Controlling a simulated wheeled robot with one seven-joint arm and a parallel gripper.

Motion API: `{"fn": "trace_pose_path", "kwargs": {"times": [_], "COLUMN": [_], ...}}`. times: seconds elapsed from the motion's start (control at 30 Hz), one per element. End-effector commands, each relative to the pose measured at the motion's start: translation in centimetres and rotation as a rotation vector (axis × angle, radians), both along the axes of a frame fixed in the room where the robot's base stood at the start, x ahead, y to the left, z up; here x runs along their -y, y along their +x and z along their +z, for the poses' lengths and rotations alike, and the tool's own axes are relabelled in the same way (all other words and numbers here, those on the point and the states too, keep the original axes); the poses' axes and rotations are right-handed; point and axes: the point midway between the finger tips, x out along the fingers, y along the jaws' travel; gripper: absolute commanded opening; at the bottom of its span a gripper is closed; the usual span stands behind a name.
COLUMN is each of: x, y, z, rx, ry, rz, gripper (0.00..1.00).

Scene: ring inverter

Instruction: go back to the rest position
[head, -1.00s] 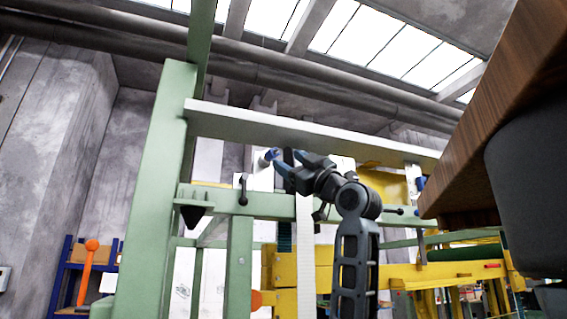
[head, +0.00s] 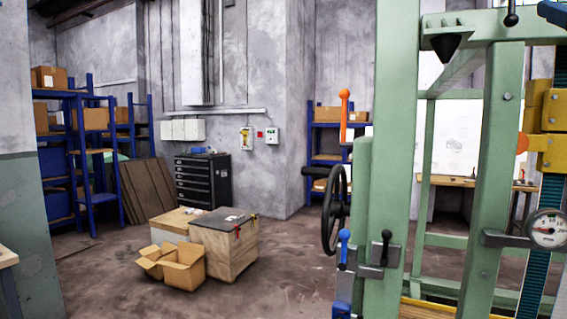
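A small blue and dark piece at the top right corner of the head view looks like the tip of my gripper (head: 553,12). The rest of the gripper and my arm are outside the picture, so its opening and anything in it are hidden. The green machine frame (head: 395,130) stands on the right, with a black cone (head: 447,46) under its crossbar.
A black handwheel (head: 335,210), levers with orange (head: 345,95) and blue (head: 344,237) knobs, and a gauge (head: 548,230) stick out from the machine. Cardboard boxes (head: 180,268), a wooden crate (head: 224,250) and a black drawer cabinet (head: 203,180) stand left. Floor between is clear.

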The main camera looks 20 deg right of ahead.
Motion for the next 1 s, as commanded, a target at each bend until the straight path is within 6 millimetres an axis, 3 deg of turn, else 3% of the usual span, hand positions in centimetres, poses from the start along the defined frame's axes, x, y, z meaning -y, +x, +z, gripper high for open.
{"fn": "trace_pose_path", "kwargs": {"times": [0.03,0.2,0.37,0.5,0.73,1.0], "x": [0.1,-1.0,-3.3,-6.2,-12.3,-20.4], "y": [1.6,5.4,8.0,9.3,9.5,6.5], "z": [-3.2,-12.0,-20.2,-27.2,-37.8,-48.2], "rx": [-0.009,-0.02,-0.042,-0.072,-0.137,-0.232], "ry": [0.047,0.174,0.281,0.365,0.482,0.588], "rz": [0.018,0.065,0.101,0.13,0.172,0.223], "gripper": [0.59,0.59,0.59,0.59,0.59,0.59]}}
